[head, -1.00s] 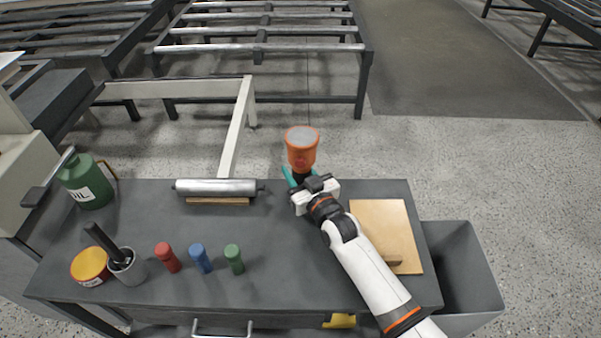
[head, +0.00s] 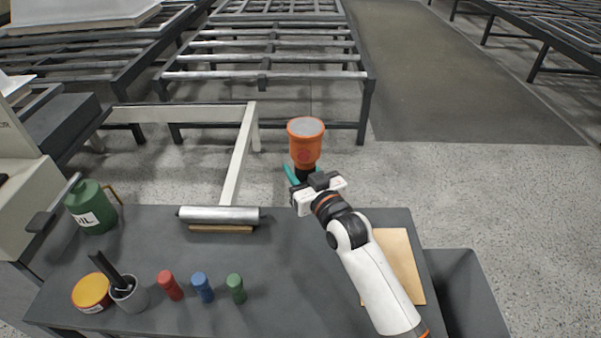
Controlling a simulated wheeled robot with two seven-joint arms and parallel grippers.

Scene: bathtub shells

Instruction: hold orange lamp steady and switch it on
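The orange lamp (head: 305,150) is upright above the back edge of the bench, with its round grey face turned up. No glow shows on the face. My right gripper (head: 299,177), with teal fingers, is shut on the lamp's dark lower part. Part of that grip is hidden by the gripper body. My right arm reaches up to it from the lower right. My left gripper is not in view.
The dark bench (head: 290,270) holds a metal roller (head: 220,215), a green oil can (head: 91,207), a yellow-red tin (head: 91,291), a grey cup (head: 129,296), red, blue and green cylinders, and a wooden board (head: 402,262). A grey bin (head: 468,290) stands at right. The bench middle is clear.

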